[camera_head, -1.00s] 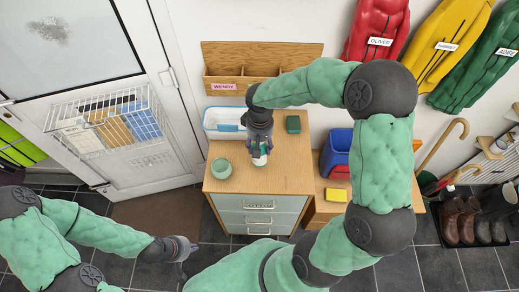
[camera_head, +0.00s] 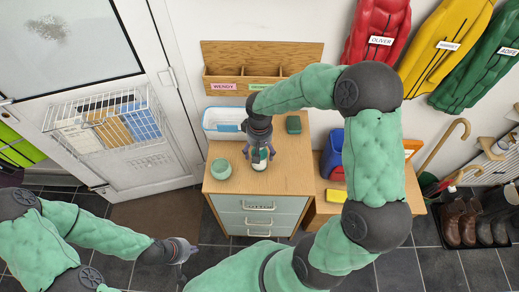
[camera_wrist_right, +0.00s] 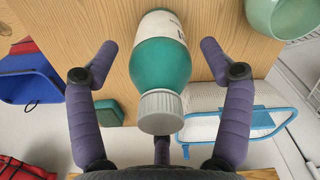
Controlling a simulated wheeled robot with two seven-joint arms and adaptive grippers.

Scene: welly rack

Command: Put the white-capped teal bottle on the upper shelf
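In the right wrist view the open fingers (camera_wrist_right: 159,62) are on either side of the bottle, with gaps to both. My left gripper (camera_head: 184,251) hangs low at the left, away from the cabinet; its opening is unclear. A wooden wall unit with compartments (camera_head: 243,50) is behind the cabinet; I cannot tell whether it is the upper shelf.
A pale green cup (camera_head: 221,168), a white-and-blue basket (camera_head: 222,113) and a dark green block (camera_head: 293,124) are on the cabinet (camera_head: 285,180) around the bottle. A blue bin (camera_head: 334,150) and yellow sponge (camera_head: 336,196) are on the lower bench to the right.

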